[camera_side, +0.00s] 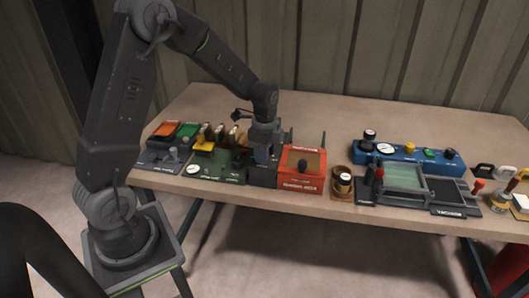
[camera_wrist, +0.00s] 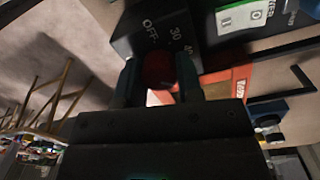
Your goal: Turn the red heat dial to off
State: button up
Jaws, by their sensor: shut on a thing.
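The red heat dial (camera_wrist: 158,72) shows in the wrist view between the two fingers of my gripper (camera_wrist: 160,80). It sits on the face of a dark box (camera_wrist: 160,22) marked OFF and 30, with another marking partly hidden. The fingers lie on both sides of the dial and are shut on it. The dial's pointer cannot be made out. In the side view my gripper (camera_side: 263,155) reaches down to the dark box (camera_side: 262,175) near the table's front edge, and the dial is hidden there.
An orange-red box (camera_side: 301,168) stands right beside the dark box. A green board (camera_side: 215,168) with several parts lies to the left. A blue panel (camera_side: 407,158) and a tray (camera_side: 405,178) are farther right. The back of the table (camera_side: 330,115) is clear.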

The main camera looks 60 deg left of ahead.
jog(key=n, duration=1.4)
jog(key=shift+a+n, duration=0.1)
jog(key=shift+n, duration=0.2)
jog(key=n, duration=0.4)
jog(key=shift+n, duration=0.3)
jog(key=n, duration=0.4)
jog(key=shift+n+t, duration=0.3)
jog(key=o, duration=0.9)
jog(key=r, duration=1.4)
jog(key=shift+s+a, duration=0.1)
jog(key=shift+s, duration=0.1)
